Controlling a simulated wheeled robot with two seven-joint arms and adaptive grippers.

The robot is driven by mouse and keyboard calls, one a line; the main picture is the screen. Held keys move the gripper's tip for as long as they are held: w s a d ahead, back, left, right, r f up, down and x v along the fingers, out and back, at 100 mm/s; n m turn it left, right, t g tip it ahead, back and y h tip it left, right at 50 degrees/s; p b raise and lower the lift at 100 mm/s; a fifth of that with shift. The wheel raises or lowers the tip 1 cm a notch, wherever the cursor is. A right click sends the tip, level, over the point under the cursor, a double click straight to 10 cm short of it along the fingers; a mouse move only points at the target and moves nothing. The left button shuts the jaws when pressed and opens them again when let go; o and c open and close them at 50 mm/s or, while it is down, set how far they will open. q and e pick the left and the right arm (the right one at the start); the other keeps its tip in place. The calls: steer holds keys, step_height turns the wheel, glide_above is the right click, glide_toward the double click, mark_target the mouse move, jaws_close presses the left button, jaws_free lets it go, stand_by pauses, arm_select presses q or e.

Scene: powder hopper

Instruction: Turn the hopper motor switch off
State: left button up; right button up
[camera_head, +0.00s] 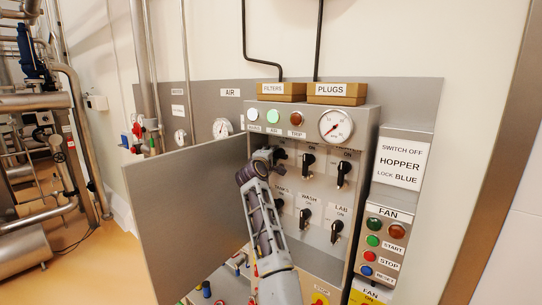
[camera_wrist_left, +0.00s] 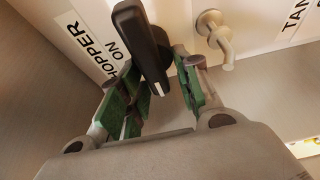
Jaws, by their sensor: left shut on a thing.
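The hopper switch is a black rotary handle (camera_wrist_left: 143,40) on a pale panel in the left wrist view, beside a label (camera_wrist_left: 92,45) reading HOPPER and ON. In the head view the switch (camera_head: 281,154) is mostly hidden by my left gripper (camera_head: 268,158), at the upper left of the switch panel. In the left wrist view the green-padded fingers of my left gripper (camera_wrist_left: 153,90) are on both sides of the handle, shut on it. I cannot tell the handle's exact setting. My right gripper is not in view.
Several similar black switches, including the top-middle one (camera_head: 308,162) and top-right one (camera_head: 343,172), sit close by. An open grey door (camera_head: 185,215) stands left of the cabinet. A silver padlock-like fitting (camera_wrist_left: 215,35) is near the handle. A FAN button box (camera_head: 385,245) is at right.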

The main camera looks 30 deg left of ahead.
arm_select(q)
steer(key=o, duration=0.7)
steer(key=shift+c, duration=0.2)
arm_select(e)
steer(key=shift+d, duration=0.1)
arm_select(q)
steer(key=shift+w, duration=0.1)
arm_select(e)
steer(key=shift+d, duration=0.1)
arm_select(q)
steer(key=shift+m, duration=0.3)
